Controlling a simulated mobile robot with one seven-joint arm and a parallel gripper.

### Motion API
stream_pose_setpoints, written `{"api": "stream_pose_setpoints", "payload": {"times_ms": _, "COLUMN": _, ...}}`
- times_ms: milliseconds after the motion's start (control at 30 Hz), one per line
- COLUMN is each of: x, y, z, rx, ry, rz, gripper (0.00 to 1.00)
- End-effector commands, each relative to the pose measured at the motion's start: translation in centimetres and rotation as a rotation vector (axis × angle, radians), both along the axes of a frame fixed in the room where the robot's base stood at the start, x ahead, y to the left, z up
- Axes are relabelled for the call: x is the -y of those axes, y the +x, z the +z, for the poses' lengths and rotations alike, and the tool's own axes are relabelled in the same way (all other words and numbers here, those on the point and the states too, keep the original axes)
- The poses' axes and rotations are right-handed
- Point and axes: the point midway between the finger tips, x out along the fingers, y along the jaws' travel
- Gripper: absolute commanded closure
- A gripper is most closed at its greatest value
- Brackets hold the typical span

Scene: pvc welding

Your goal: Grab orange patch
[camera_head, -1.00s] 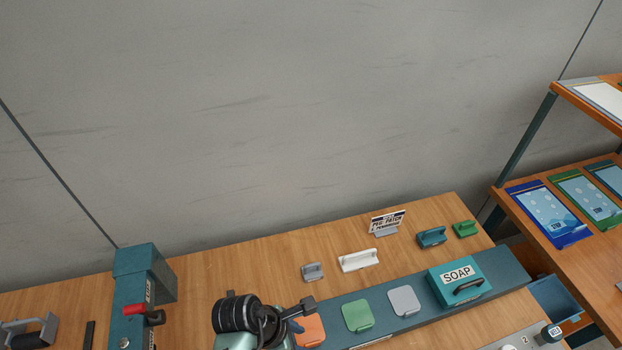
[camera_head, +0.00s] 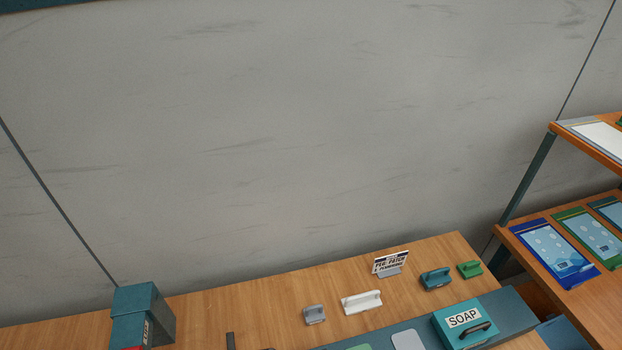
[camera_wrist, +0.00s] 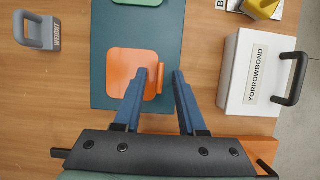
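The orange patch (camera_wrist: 123,67) is a rounded flat square with a raised tab on its right edge, lying on a teal board (camera_wrist: 112,22) in the wrist view. My gripper (camera_wrist: 159,73) is open above it, its two blue fingers apart. In the picture the left finger overlaps the patch's right part, and the tab shows between the fingers. The right finger is over the board's right edge. I cannot tell the height of the fingertips above the tab. Neither the orange patch nor my gripper is in the head view.
In the wrist view, a white box labelled YORROWBOND (camera_wrist: 238,90) stands right of my gripper and a grey handled tool (camera_wrist: 41,35) lies left. In the head view, a green patch (camera_head: 359,347), a grey patch (camera_head: 408,341) and the SOAP box (camera_head: 451,335) are along the board.

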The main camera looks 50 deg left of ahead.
Motion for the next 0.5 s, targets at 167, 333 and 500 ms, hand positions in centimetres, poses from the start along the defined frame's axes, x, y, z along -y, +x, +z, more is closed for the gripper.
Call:
{"api": "stream_pose_setpoints", "payload": {"times_ms": 167, "x": 0.01, "y": -0.01, "z": 0.02, "rx": 0.0, "ry": 0.0, "rz": 0.0, "gripper": 0.95}}
{"api": "stream_pose_setpoints", "payload": {"times_ms": 333, "x": 0.0, "y": -0.02, "z": 0.02, "rx": 0.0, "ry": 0.0, "rz": 0.0, "gripper": 1.0}}
{"api": "stream_pose_setpoints", "payload": {"times_ms": 500, "x": 0.0, "y": -0.02, "z": 0.02, "rx": 0.0, "ry": 0.0, "rz": 0.0, "gripper": 1.0}}
